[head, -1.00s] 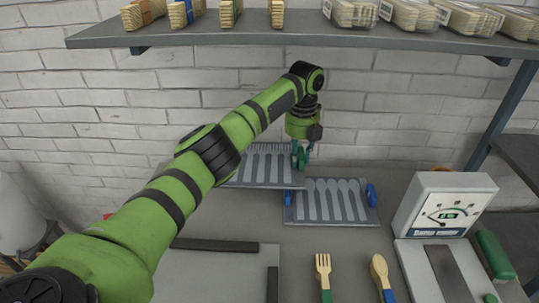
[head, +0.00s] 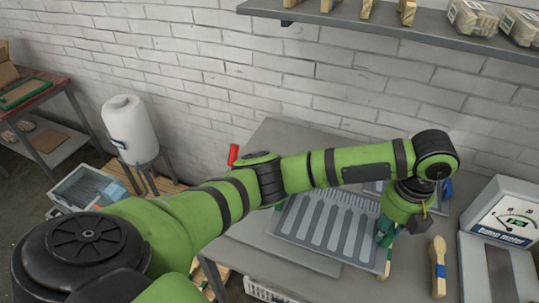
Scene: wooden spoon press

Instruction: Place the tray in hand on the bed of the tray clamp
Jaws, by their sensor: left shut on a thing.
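My left gripper (head: 387,232) is shut on the right edge of a grey tray (head: 325,228) with fork-shaped slots. The tray lies roughly level over a flat grey plate (head: 285,254) on the bench, which looks like the bed of the tray clamp. The plate shows along the tray's near side, and the tray and my arm hide the rest. I cannot tell whether the tray touches it. A red handle (head: 234,154) shows beyond my arm, left of the tray. My right gripper is not in view.
A second tray with a blue knob (head: 447,188) is mostly hidden behind my arm. A shelf (head: 370,28) overhangs the back. A white jug (head: 130,128) stands off the bench at left.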

